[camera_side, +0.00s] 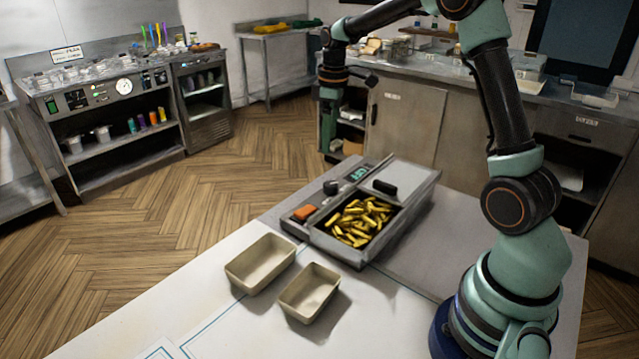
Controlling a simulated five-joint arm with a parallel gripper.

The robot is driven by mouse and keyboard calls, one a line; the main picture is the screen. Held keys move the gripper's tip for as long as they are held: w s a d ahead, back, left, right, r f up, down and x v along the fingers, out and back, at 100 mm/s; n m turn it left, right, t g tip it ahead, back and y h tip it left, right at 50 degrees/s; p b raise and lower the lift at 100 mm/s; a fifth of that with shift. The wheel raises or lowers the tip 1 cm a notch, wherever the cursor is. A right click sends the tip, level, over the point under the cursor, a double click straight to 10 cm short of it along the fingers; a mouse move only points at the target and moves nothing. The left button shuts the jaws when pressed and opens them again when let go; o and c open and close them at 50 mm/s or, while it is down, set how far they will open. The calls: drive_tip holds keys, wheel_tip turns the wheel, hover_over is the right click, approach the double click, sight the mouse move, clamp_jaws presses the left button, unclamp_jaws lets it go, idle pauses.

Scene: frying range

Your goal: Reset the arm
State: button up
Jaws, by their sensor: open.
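My arm rises from its base at the right of the table in the side view. It reaches up out of the top of the picture and comes back down toward the middle. My gripper (328,125) hangs in the air above and behind the fryer, pointing down. It is open, and I see nothing in it. The fryer (410,216) stands on the table below it, its well filled with yellow fries (358,220).
Two empty beige trays stand in front of the fryer, a left one (232,270) and a right one (290,300). The white table (215,325) is bare at the front left. Counters with shelves (100,170) line the room behind, apart from the table.

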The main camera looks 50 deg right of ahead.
drive_tip(key=s+a+r+m+t, duration=0.2)
drive_tip(key=s+a+r, duration=0.5)
drive_tip(key=a+r, duration=0.15)
drive_tip(key=s+a+f+m+t, duration=0.1)
drive_tip(key=s+a+m+t, duration=0.1)
drive_tip(key=s+a, duration=0.5)
drive_tip(key=shift+s+a+f+m+t, duration=0.2)
drive_tip(key=shift+s+a+m+t, duration=0.3)
drive_tip(key=shift+s, duration=0.7)
drive_tip(key=shift+d, duration=0.2)
